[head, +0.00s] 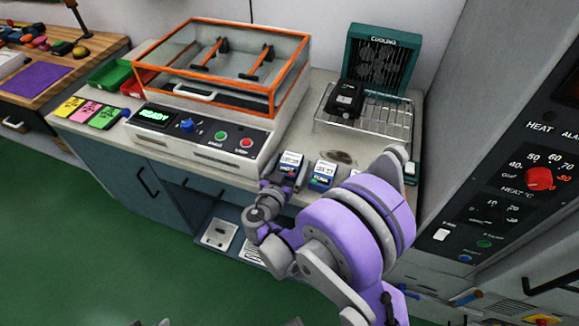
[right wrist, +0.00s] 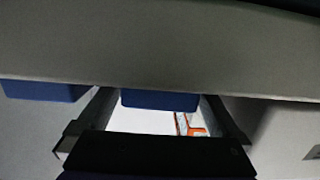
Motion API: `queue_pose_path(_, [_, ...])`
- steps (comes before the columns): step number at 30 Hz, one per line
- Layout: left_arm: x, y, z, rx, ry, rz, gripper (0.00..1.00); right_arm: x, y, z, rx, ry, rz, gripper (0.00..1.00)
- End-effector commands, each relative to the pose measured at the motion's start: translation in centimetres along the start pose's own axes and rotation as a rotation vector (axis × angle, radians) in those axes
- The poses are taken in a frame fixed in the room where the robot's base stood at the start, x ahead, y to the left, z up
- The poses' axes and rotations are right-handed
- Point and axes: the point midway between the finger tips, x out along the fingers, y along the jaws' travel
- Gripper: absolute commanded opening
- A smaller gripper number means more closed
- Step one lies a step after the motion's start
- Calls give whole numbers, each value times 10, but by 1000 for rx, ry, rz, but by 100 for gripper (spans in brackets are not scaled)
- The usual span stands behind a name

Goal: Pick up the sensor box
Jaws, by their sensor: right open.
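Several small blue boxes with pale tops stand along the front of the bench; I cannot tell which one is the sensor box. The left one (head: 292,160) is beside my right gripper (head: 279,184), the middle one (head: 323,174) stands apart to its right, and another is partly hidden by my arm. In the right wrist view, my open right gripper (right wrist: 150,118) has a blue box (right wrist: 160,100) between its fingers' far ends. A white surface with an orange mark shows between the fingers. Contact is not clear. My left gripper is not in view.
An orange-framed clear chamber (head: 205,90) stands behind the boxes. A wire rack (head: 390,122) holds a black device (head: 344,98) before a green cooling unit (head: 382,55). A tall heat cabinet (head: 510,150) bounds the right. Another blue box (right wrist: 42,91) shows left in the wrist view.

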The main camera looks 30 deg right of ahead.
Motion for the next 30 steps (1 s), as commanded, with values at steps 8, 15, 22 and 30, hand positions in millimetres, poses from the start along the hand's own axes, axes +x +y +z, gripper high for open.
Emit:
queue_pose_path(8, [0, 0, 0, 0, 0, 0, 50, 28, 0, 0, 0, 0, 1, 100])
queue_pose_path(15, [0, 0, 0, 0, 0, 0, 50, 28, 0, 0, 0, -1, 0, 91])
queue_pose_path(22, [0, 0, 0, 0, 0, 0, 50, 28, 0, 0, 0, -1, 0, 50])
queue_pose_path(30, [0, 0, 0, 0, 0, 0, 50, 28, 0, 0, -1, 0, 0, 11])
